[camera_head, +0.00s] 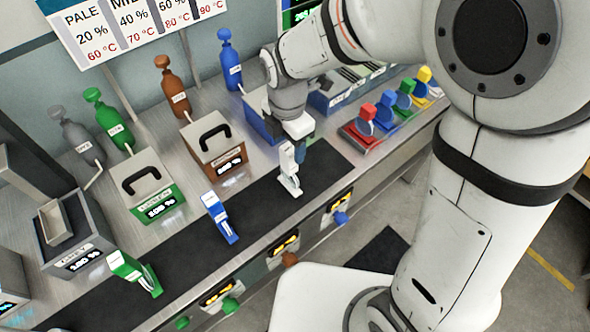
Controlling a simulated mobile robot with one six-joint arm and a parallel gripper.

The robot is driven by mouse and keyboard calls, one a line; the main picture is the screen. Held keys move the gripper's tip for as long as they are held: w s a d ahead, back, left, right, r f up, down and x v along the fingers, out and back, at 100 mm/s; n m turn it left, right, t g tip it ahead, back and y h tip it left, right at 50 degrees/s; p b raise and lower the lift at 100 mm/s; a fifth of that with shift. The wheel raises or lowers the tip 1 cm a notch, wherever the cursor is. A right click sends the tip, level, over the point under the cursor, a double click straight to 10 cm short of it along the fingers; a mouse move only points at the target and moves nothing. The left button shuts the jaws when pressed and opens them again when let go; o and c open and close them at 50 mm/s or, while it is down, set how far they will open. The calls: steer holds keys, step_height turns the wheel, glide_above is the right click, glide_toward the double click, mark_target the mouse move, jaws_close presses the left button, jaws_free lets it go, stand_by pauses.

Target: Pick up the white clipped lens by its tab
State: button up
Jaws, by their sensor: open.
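The white clipped lens (288,168) stands on the dark mat strip (262,198) along the front of the bench, with a small label on its upright part. My gripper (298,142) is directly over its upper end, with the jaws open. The fingertips are small and partly hidden, so I cannot tell whether they are touching the tab or around it. A dark blue part (303,152) shows beside the fingers.
A blue clip (220,217) and a green clip (134,271) stand further left on the mat. Behind are the brown-labelled bath (214,150), the green-labelled bath (148,185) and several bottles. Coloured holders (366,122) stand at the right. My arm spans the right side.

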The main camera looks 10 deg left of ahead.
mark_target(289, 169)
steer(key=shift+f, duration=1.4)
steer(key=shift+c, duration=0.4)
steer(key=c, duration=1.2)
